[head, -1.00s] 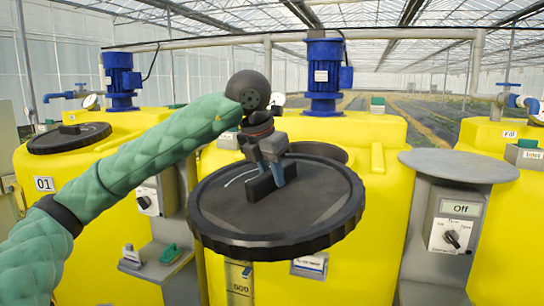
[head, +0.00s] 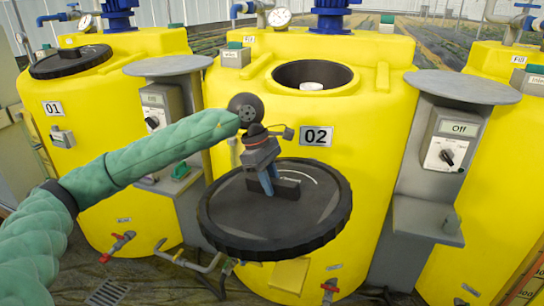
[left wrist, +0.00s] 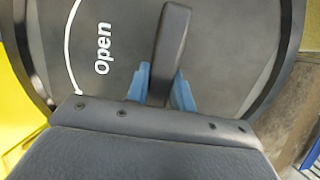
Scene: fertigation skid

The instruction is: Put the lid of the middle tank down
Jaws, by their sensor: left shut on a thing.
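My left gripper (head: 270,182) is shut on the bar handle (head: 287,188) of a round black lid (head: 240,215). It holds the lid in the air, roughly level, in front of the yellow middle tank (head: 375,130) labelled 02. The tank's round opening (head: 291,73) is uncovered, with a small white thing inside. In the left wrist view the blue fingertips (left wrist: 161,88) sit on both sides of the handle (left wrist: 172,40), and the lid (left wrist: 225,50) shows the word "Open". My right gripper is not in view.
Round grey stands rise left (head: 168,65) and right (head: 462,86) of the middle tank; both tops look bare. A control box reading "Off" (head: 450,140) and a small grey shelf (head: 428,220) are below the right one. Tank 01 (head: 110,130) has its lid (head: 70,62) on.

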